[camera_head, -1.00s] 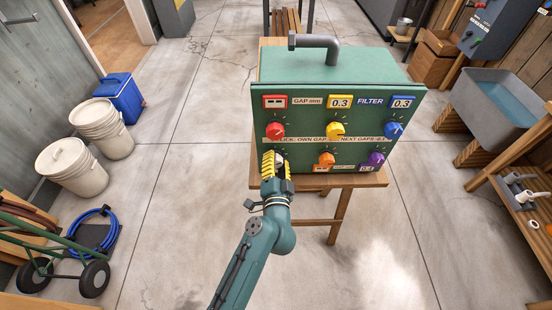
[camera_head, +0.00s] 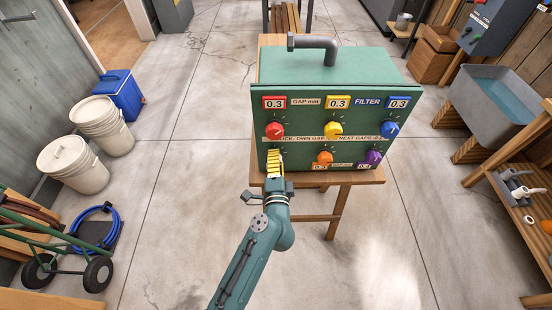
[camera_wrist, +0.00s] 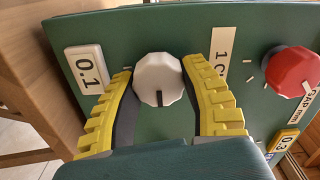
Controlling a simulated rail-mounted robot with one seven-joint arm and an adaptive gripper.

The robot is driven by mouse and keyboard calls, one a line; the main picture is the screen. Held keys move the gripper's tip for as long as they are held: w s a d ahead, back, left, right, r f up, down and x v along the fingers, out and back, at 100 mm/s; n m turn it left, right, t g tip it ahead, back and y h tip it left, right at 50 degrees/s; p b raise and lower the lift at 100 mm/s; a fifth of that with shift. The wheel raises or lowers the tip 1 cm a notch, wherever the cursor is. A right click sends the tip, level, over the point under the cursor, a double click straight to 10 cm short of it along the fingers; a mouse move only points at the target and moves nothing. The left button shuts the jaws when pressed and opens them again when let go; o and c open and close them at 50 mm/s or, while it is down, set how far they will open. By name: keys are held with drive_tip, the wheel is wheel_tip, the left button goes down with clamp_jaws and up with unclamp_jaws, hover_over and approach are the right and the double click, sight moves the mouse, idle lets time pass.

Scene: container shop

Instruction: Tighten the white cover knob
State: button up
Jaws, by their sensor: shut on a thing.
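The white cover knob (camera_wrist: 158,79) shows in the wrist view, a faceted knob with a dark pointer mark facing the gripper palm. My gripper (camera_wrist: 159,72) has its yellow ribbed fingers on either side of it, shut on it. A white plate reading 0.1 (camera_wrist: 89,70) is beside the knob. In the head view my gripper (camera_head: 275,160) is at the lower left of the green box's front panel (camera_head: 300,160). There its fingers hide most of the white knob.
The panel also carries red (camera_head: 274,130), yellow (camera_head: 333,130), blue (camera_head: 389,130), orange (camera_head: 324,158) and purple (camera_head: 374,157) knobs, with coloured plates reading 0.3. The box stands on a wooden table (camera_head: 345,178). The floor around it is open.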

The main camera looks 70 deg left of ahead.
drive_tip(key=shift+f, duration=0.1)
drive_tip(key=o, duration=1.2)
drive_tip(key=v, duration=1.2)
